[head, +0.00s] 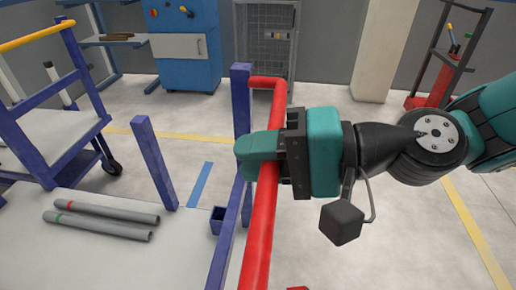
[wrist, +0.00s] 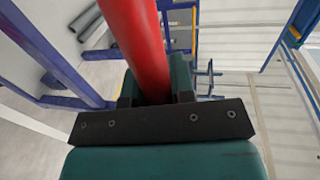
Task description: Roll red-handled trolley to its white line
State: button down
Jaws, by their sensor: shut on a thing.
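The red handle (head: 263,215) of a trolley runs up the middle of the head view, beside purple posts (head: 241,100). My gripper (head: 262,158) is shut around the handle's bar. In the wrist view the red handle (wrist: 137,40) passes between the gripper's teal fingers (wrist: 157,82). The trolley's grey deck (head: 110,262) is at lower left and carries two grey pipes, one with a red band (head: 107,210) and one with a green band (head: 97,225). I cannot make out the white line.
A purple trolley with a yellow handle (head: 35,36) stands at left. A blue strip (head: 201,184) and yellow lines (head: 475,235) mark the floor. A blue cabinet (head: 186,60), a wire cage (head: 265,40) and a red-based rack (head: 432,85) stand at the back. Floor right of the handle is clear.

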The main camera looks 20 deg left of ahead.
jog(key=shift+d+f, duration=0.1)
jog(key=shift+d, duration=0.1)
jog(key=c, duration=1.4)
grip_release()
jog(key=o, duration=0.4)
jog(key=shift+w+d, duration=0.1)
jog(key=shift+d, duration=0.1)
jog(key=shift+o, duration=0.2)
jog(key=shift+a, duration=0.15)
jog(key=p+v, duration=0.2)
jog(key=v, duration=1.5)
jog(key=shift+d, duration=0.2)
